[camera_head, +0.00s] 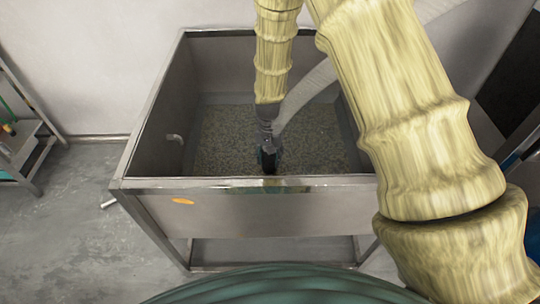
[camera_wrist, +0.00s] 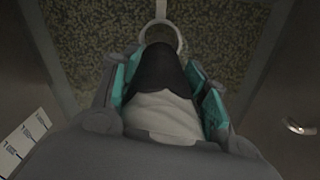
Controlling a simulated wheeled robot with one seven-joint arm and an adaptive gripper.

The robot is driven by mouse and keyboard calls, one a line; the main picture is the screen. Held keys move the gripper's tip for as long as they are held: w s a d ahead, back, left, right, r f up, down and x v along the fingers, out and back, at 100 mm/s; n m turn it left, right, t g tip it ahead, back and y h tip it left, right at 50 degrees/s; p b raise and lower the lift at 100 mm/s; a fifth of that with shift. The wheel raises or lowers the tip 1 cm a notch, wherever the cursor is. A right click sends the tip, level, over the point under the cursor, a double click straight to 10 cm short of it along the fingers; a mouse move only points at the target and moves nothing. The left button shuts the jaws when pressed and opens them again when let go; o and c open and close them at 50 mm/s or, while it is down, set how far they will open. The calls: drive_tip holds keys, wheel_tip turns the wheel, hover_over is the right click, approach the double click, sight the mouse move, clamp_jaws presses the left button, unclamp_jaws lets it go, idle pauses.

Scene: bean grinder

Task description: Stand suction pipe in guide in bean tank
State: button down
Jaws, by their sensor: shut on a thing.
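The suction pipe is a pale hose (camera_head: 305,90) with a black end piece. In the wrist view its black end (camera_wrist: 158,72) lies between the teal finger pads of my gripper (camera_wrist: 163,90), which is shut on it. My gripper (camera_head: 268,153) hangs inside the steel bean tank (camera_head: 250,207), above the beans near its front wall. The guide, a pale ring (camera_wrist: 164,24) on a thin rod, shows just beyond the black end, which overlaps the ring's near side in the picture. I cannot tell whether the tip is inside the ring. The guide is hidden in the head view.
Pale green beans (camera_head: 222,138) cover the tank floor. The tank's steel walls stand around my gripper. A small handle-like fitting (camera_head: 175,138) is on the left inner wall. A metal shelf (camera_head: 25,140) stands at the far left, with open floor between.

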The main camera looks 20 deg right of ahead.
drive_tip(key=c, duration=0.8)
unclamp_jaws()
drive_tip(key=shift+o, duration=0.2)
drive_tip(key=shift+r+b, duration=1.15)
drive_tip(key=shift+r, duration=4.9)
